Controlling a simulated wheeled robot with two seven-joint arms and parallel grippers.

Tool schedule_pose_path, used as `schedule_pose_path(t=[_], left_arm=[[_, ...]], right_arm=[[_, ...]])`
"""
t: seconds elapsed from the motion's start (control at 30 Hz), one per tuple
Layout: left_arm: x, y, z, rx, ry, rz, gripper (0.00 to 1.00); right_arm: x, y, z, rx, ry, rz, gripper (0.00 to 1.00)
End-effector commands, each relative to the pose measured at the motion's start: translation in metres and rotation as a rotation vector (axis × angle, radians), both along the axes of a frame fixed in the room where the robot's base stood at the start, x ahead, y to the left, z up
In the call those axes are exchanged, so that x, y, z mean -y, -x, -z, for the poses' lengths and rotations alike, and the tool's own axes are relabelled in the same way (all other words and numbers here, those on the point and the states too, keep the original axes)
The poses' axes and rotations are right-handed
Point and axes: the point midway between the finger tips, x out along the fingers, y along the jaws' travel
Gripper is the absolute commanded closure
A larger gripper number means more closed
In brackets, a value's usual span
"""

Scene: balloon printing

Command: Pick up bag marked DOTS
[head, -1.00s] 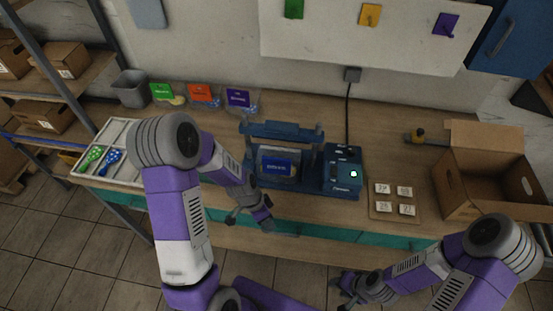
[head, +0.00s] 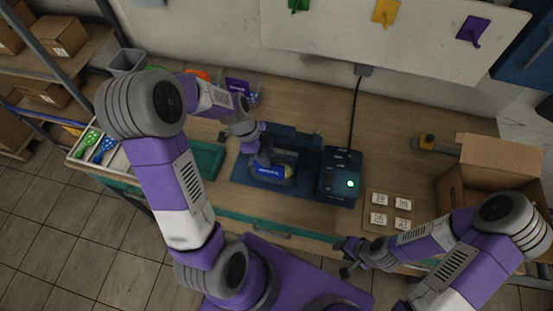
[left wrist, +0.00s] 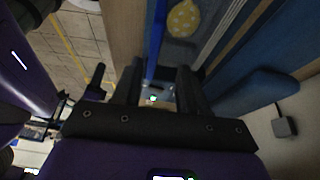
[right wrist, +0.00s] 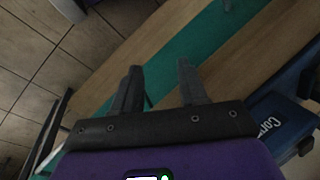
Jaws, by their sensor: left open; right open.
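A clear bag with a blue label (head: 268,170) lies on the blue press, in its middle; I cannot read the label's small text for sure. My left gripper (head: 262,157) is right at the bag's upper left edge, open. In the left wrist view a yellow balloon with pale dots (left wrist: 183,18) shows inside the bag. The blue label (left wrist: 157,40) shows edge-on and runs between the open fingers (left wrist: 157,78); I cannot tell whether they touch it. My right gripper (head: 345,262) is open and empty before the table's front edge; its fingers (right wrist: 159,68) show bare table beyond.
A dark blue control box (head: 340,175) with a lit green button joins the press on the right. Number tiles (head: 391,210) and an open cardboard box (head: 500,170) stand further right. A green tray (head: 205,160) lies left of the press. A purple-labelled bag (head: 238,87) is at the back.

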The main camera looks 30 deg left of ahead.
Motion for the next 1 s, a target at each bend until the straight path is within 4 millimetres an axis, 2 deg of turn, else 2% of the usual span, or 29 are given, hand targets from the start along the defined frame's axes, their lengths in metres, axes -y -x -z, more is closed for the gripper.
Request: schedule_pose_path(t=[0.4, 0.73, 1.0], left_arm=[[0.018, 0.003, 0.053, -0.004, 0.001, 0.000, 0.57], [0.021, 0.001, 0.060, 0.001, -0.001, 0.000, 0.57], [0.021, 0.001, 0.060, 0.001, -0.001, 0.000, 0.97]], right_arm=[[0.000, 0.000, -0.004, 0.000, 0.000, 0.000, 0.57], [0.000, 0.000, -0.004, 0.001, 0.000, 0.000, 0.57], [0.000, 0.000, -0.004, 0.001, 0.000, 0.000, 0.57]])
